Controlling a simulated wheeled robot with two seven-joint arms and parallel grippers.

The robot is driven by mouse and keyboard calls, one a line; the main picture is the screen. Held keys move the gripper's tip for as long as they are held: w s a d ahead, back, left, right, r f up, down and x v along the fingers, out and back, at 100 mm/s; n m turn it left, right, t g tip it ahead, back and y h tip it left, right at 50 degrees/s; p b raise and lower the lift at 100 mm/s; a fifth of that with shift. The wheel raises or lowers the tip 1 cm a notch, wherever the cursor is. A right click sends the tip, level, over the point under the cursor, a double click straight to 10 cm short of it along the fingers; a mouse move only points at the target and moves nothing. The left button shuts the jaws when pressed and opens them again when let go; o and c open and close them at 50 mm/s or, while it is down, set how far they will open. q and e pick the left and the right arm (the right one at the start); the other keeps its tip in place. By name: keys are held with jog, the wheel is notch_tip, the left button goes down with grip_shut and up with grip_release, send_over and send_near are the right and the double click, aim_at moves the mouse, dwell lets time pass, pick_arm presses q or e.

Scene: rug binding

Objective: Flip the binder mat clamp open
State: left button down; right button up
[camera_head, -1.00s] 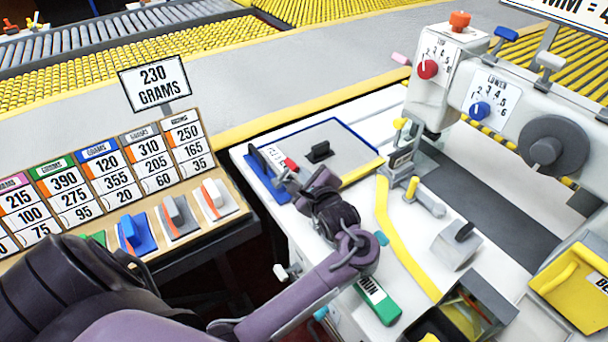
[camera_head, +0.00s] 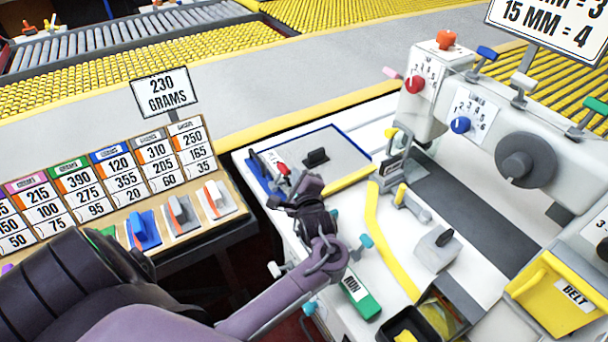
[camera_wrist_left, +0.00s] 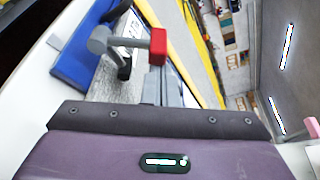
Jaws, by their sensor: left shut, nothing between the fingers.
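The binder mat (camera_head: 345,143) is a grey panel with a blue edge, lying on the white table. Its clamp (camera_head: 262,172) stands at the mat's left end on a blue base, with a red-tipped lever (camera_head: 283,168). In the left wrist view the red tip (camera_wrist_left: 157,46) sits on a grey arm, above the blue base (camera_wrist_left: 84,52). My left gripper (camera_head: 302,184) is shut and empty, just on the near right side of the clamp. Its fingertips are hard to make out, and I cannot tell whether they touch the lever. My right gripper is not in view.
A yellow strip (camera_head: 385,240), a green RUN block (camera_head: 361,297) and a grey block with a lever (camera_head: 437,250) lie to the right. The white machine (camera_head: 470,120) stands behind. A rack of weight labels (camera_head: 110,180) is at left.

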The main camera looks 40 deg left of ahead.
aim_at(279, 178)
pick_arm(q)
jog(key=shift+s+a+r+n+t+p, duration=0.1)
jog(key=shift+s+r+n+t+p, duration=0.2)
jog(key=shift+s+r+n+p, duration=0.4)
jog(key=shift+s+a+n+t, duration=0.15)
jog(key=shift+a+n+t, duration=0.2)
jog(key=shift+n, duration=0.55)
jog(key=shift+s+a+r+n+t+y, duration=0.1)
jog(key=shift+s+a+n+t+y, duration=0.25)
jog(key=shift+n, duration=0.5)
jog(key=shift+s+r+n+y, duration=0.1)
jog(key=shift+s+n+y, duration=0.15)
jog(key=shift+s+n, duration=0.4)
jog(key=shift+s+a+r+n+t+y, duration=0.1)
jog(key=shift+s+a+n+t+y, duration=0.15)
jog(key=shift+n, duration=0.75)
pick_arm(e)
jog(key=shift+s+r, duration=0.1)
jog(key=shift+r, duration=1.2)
pick_arm(q)
jog(key=shift+d, duration=0.1)
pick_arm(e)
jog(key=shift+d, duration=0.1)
pick_arm(q)
jog(key=shift+s, duration=0.15)
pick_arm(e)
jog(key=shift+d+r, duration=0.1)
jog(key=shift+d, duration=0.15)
